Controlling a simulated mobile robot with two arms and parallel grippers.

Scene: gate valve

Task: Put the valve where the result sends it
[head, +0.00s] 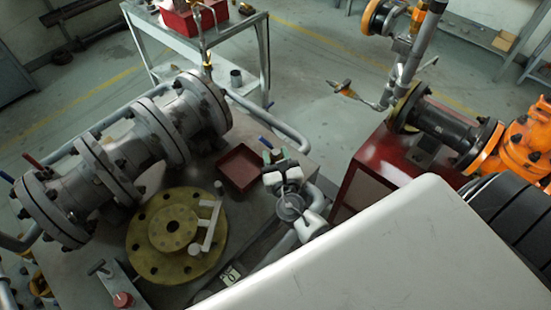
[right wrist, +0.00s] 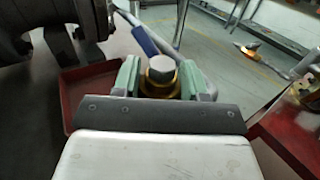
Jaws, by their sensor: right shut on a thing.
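My right gripper (head: 283,174) is over the right edge of the workbench, beside a red tray (head: 242,168). In the right wrist view its green-padded jaws (right wrist: 162,80) are shut on a small piece with a grey round top and a brass-yellow body (right wrist: 160,70). This piece may be the valve; its lower part is hidden. The red tray also shows at left in the right wrist view (right wrist: 66,108), and its visible floor looks empty. My left gripper is not in view.
A large grey flanged pipe assembly (head: 150,140) lies along the bench's left. A yellow flange disc (head: 150,265) lies in front. A blue-handled lever (head: 266,142) is near the tray. A red cabinet (head: 385,155) stands right. A cart (head: 230,30) with a red box is behind.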

